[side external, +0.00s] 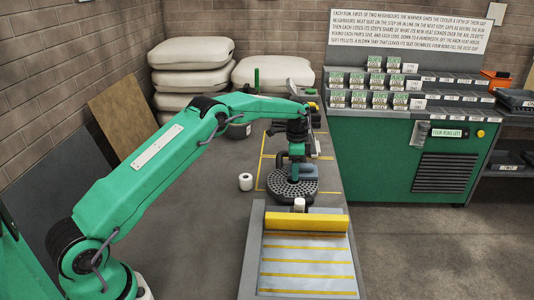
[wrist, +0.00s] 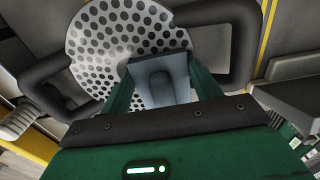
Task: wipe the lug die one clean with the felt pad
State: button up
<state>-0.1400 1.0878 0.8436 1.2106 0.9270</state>
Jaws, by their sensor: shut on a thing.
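The lug die one (side external: 292,190) is a dark round plate full of holes, lying flat on the bench. In the wrist view its perforated face (wrist: 115,35) fills the upper left, with black loop-shaped lugs (wrist: 243,45) at its sides. My gripper (side external: 297,166) is over the back part of the die. In the wrist view the green fingers of my gripper (wrist: 160,68) are shut on a blue-grey block, apparently the felt pad (wrist: 158,82). The pad overlaps the die's near edge there. I cannot tell whether it touches the face.
A yellow bar (side external: 306,221) crosses a striped panel (side external: 306,268) in front. A green cabinet (side external: 425,160) stands right. Pale sacks (side external: 190,53) are stacked behind.

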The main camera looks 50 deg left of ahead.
aim_at(277, 173)
jog(key=shift+a, duration=0.2)
jog(key=shift+s+a, duration=0.9)
jog(key=shift+s, duration=0.1)
jog(key=shift+d, duration=0.2)
dwell(0.5)
jog(key=shift+s+a, duration=1.05)
jog(key=shift+a, duration=0.05)
jog(key=shift+a, duration=0.1)
dwell(0.4)
